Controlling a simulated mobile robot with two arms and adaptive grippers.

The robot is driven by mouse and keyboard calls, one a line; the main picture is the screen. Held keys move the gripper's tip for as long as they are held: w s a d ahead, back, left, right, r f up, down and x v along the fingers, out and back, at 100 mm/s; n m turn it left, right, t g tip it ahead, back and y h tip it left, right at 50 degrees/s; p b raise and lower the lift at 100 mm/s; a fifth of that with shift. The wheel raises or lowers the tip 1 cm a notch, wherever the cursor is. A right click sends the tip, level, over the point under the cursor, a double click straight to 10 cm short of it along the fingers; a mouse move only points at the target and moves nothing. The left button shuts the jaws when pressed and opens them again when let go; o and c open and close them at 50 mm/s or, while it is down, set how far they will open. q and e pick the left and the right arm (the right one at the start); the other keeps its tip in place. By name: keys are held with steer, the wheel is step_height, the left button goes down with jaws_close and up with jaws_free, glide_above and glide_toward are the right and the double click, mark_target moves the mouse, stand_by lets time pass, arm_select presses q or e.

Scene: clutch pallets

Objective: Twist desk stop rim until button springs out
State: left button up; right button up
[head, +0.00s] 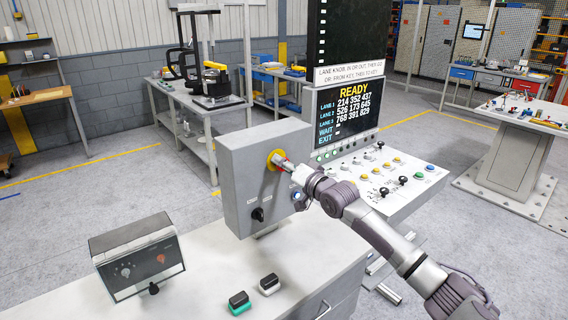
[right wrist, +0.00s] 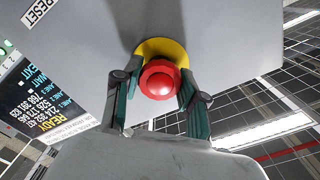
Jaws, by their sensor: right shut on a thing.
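The red stop button (right wrist: 160,80) is a round mushroom head on a yellow disc (right wrist: 151,47), fixed to the front of a grey upright box (head: 238,165). In the head view the yellow disc (head: 270,161) shows, and the button is mostly hidden by my right gripper (head: 283,163). In the right wrist view the two fingers of my right gripper (right wrist: 158,82) stand on either side of the red rim, shut on it. Whether the button is pressed in or out I cannot tell. My left gripper is not in view.
A black knob (head: 258,214) sits low on the box. A small console (head: 138,257) with a red button stands at the left. Two small blocks, one green-based (head: 239,303), lie on the desk. A control panel (head: 372,180) and READY screen are at the right.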

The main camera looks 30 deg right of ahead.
stand_by(0.5)
steer(key=o, duration=1.2)
steer(key=shift+c, duration=0.2)
steer(key=s+d, duration=0.1)
steer(key=s, duration=1.1)
